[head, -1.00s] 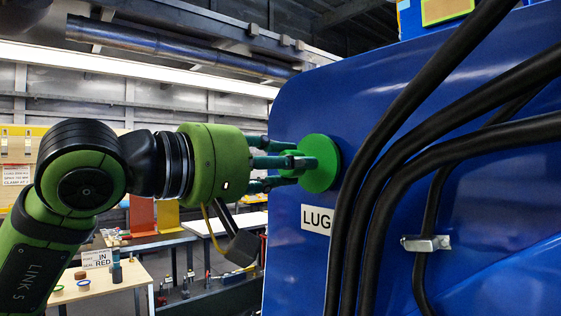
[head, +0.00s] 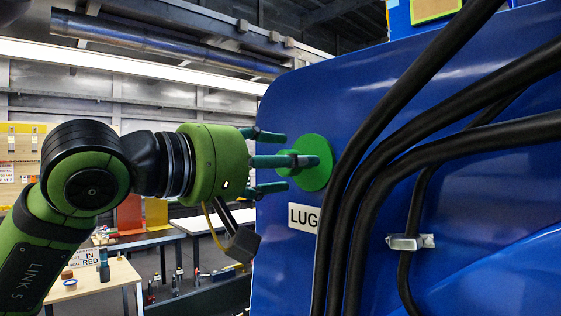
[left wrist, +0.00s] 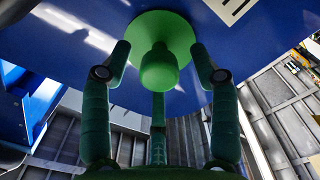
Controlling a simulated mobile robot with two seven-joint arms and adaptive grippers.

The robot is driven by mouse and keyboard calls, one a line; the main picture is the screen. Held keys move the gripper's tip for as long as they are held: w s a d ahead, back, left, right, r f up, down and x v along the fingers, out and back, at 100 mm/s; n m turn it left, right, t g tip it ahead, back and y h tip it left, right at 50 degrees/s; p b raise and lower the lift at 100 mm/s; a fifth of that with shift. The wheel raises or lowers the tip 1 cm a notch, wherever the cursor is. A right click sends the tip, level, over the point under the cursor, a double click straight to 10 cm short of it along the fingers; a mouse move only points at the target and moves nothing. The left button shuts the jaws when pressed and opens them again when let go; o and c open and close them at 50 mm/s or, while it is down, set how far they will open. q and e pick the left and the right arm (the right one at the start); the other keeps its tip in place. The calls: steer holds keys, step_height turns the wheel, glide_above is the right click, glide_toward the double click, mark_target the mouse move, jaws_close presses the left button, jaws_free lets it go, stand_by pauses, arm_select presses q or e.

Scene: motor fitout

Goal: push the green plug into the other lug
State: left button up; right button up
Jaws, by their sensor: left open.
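The green plug (head: 316,163) sits against the blue motor housing (head: 300,105), its round flange at the panel and its knob facing my gripper. A white label reading LUG (head: 303,217) is just below it. My left gripper (head: 285,161) is open in front of the plug, with its fingers spread around the knob. In the left wrist view the plug (left wrist: 159,65) is centred between the open fingers (left wrist: 160,75). Gaps show between the knob and the two side fingers. The flange hides whatever is behind it. My right gripper is out of view.
Thick black cables (head: 385,150) run down the blue housing just right of the plug. A metal clamp (head: 410,242) holds one cable. A wooden table (head: 95,283) with small items stands at the lower left. A yellow-framed panel (head: 435,8) sits at the top.

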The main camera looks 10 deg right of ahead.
arm_select(q)
steer(key=shift+a, duration=0.1)
steer(key=v, duration=1.2)
